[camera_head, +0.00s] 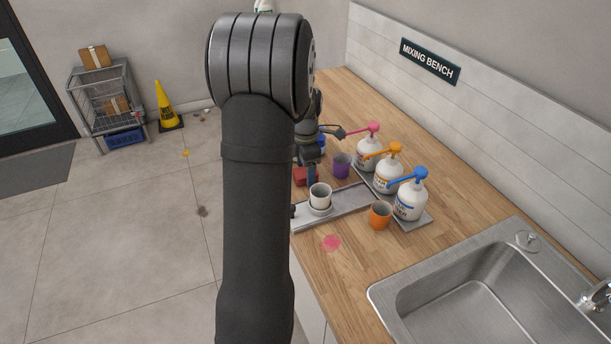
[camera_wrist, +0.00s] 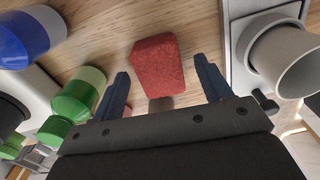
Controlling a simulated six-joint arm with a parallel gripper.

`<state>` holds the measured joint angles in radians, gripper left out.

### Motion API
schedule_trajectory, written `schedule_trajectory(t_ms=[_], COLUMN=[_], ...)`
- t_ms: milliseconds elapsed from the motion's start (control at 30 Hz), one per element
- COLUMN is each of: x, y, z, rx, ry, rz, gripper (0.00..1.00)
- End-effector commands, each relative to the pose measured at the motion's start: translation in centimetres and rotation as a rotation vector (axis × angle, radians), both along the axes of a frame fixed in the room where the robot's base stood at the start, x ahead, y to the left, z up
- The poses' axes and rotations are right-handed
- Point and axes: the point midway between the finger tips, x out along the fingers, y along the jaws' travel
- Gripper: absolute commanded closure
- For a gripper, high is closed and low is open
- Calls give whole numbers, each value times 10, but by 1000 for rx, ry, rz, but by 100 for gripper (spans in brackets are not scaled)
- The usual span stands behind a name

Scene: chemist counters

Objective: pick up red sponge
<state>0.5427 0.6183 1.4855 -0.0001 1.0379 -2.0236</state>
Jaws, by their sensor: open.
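The red sponge (camera_wrist: 157,66) lies on the wooden counter in the wrist view, ahead of my gripper (camera_wrist: 161,70). The two dark blue fingers are spread wide and empty, one on each side of the sponge's near part. The sponge also shows in the head view (camera_head: 299,176), partly hidden by my arm. One blue finger shows beside it there. I cannot tell from these views how far above the counter the fingertips are.
A white cup (camera_wrist: 289,60) stands on a grey tray (camera_head: 349,204) right of my gripper in the wrist view. Blue (camera_wrist: 28,40) and green (camera_wrist: 76,96) items crowd the left. Purple (camera_head: 341,165) and orange (camera_head: 380,214) cups and pump bottles (camera_head: 409,203) stand nearby.

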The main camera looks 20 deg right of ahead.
Motion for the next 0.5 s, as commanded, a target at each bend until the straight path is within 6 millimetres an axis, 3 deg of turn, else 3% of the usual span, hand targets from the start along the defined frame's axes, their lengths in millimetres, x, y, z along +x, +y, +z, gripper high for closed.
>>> schedule_trajectory(t_ms=[100, 333, 500], x=[0, 0, 0], y=[0, 0, 0], z=[-10, -11, -10], rx=[1, 0, 0], ry=[1, 0, 0], rz=[0, 0, 0], gripper=[29, 29, 62])
